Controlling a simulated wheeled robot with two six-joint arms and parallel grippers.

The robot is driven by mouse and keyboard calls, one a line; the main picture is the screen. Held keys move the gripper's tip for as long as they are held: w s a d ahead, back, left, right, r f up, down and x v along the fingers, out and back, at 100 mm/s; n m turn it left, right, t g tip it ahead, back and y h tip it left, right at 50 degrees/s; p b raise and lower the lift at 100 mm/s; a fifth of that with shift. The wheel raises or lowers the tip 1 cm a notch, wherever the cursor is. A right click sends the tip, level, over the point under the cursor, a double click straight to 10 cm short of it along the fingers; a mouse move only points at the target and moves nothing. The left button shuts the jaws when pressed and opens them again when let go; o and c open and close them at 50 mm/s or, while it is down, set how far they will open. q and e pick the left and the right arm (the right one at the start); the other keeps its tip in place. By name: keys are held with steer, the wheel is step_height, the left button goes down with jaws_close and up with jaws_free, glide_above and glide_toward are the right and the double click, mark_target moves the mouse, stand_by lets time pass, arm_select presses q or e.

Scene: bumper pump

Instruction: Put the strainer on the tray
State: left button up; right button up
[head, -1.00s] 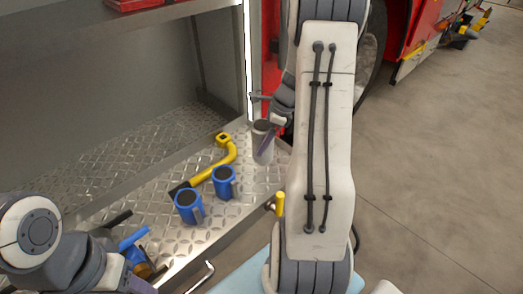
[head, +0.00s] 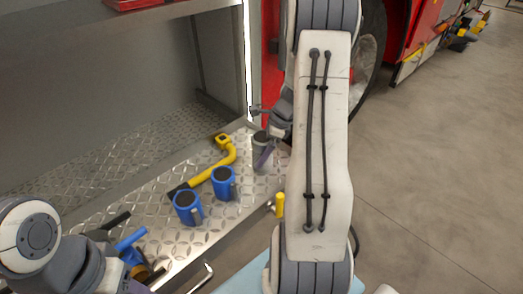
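A dark-topped grey cylinder, which looks like the strainer (head: 260,137), is at my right gripper (head: 264,155) by the right end of the metal shelf. One purple finger lies across its front and the other finger is hidden. The cylinder has moved with the gripper, so it appears held. I cannot tell whether its lower end touches the shelf. A pale blue flat surface, perhaps the tray (head: 240,281), shows at the bottom edge, partly behind my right arm. My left gripper (head: 135,286) is at the lower left, mostly cut off by the frame.
Two blue cylinders (head: 187,207) (head: 223,183) stand on the diamond-plate shelf (head: 165,218). A yellow bent tool (head: 215,173) lies behind them. Blue, black and yellow tools (head: 131,239) lie near my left arm. A yellow handle (head: 280,204) stands by the shelf's right edge. Open floor is at the right.

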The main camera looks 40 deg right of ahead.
steer(key=p+v, duration=0.3)
steer(key=v, duration=0.9)
steer(key=s+a+r+n+g, duration=0.1)
steer(key=a+r+n, duration=0.1)
steer(key=a+n, duration=0.75)
steer(key=a+r+n+g, duration=0.2)
steer(key=a+n, duration=0.3)
steer(key=a, duration=1)
steer(key=s+a+n+h, duration=0.2)
steer(key=s+a+n, duration=1.1)
steer(key=s+n, duration=0.4)
steer(key=shift+s+f+n, duration=0.2)
steer(key=shift+n, duration=0.85)
